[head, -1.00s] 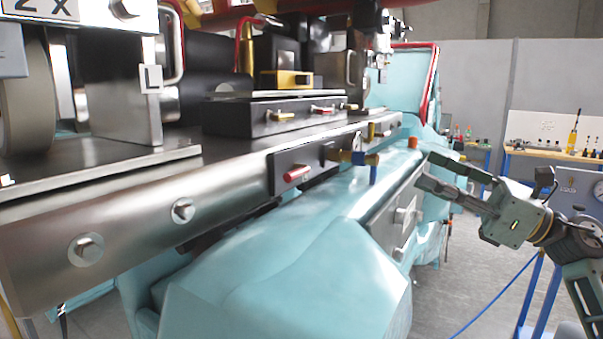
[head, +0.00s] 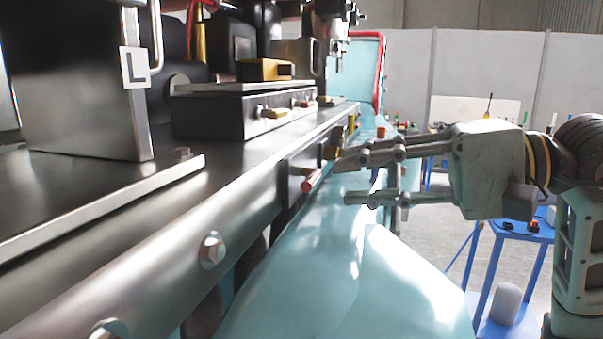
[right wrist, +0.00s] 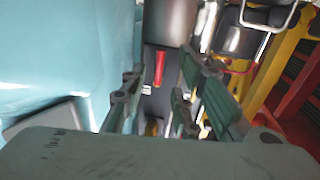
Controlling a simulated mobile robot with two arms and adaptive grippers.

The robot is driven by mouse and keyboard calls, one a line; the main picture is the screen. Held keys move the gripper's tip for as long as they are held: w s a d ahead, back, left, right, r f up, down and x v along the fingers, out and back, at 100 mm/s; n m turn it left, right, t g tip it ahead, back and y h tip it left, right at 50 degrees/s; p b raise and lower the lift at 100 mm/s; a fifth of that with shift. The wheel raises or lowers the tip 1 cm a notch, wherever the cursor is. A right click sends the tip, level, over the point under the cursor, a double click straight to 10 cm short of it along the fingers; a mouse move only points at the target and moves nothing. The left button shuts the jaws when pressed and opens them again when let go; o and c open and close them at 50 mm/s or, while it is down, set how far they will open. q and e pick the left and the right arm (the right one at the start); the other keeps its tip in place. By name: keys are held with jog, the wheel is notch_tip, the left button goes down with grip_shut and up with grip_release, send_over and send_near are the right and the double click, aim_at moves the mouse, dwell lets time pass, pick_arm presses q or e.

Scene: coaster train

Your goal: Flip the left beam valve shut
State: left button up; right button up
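A red-handled valve (head: 311,180) sits on the dark panel on the side of the long metal beam (head: 240,205). Its red handle also shows in the right wrist view (right wrist: 160,68), between my spread fingers, lying roughly along the beam. A yellow handle (head: 331,148) sits farther along the same panel. My right gripper (head: 343,181) is open and empty, just right of the red handle in the head view. I cannot tell whether a finger touches it. My left gripper is not in view.
A black block (head: 225,115) with small yellow and red handles stands on the beam. A teal covered body (head: 330,270) bulges below the beam. A blue-framed cart (head: 490,270) stands at right. Open floor lies between them.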

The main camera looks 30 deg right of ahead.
aim_at(315, 182)
jog(key=p+x, duration=0.2)
jog(key=x, duration=0.1)
jog(key=shift+w+a+r, duration=0.1)
jog(key=shift+w+a, duration=0.05)
jog(key=shift+p+x, duration=0.35)
jog(key=shift+x, duration=0.65)
jog(key=shift+a, duration=0.15)
jog(key=shift+c, duration=0.4)
jog(key=c, duration=0.6)
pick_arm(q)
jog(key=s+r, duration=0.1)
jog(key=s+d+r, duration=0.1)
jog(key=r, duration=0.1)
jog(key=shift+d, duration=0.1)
pick_arm(e)
jog(key=shift+f, duration=0.25)
grip_shut()
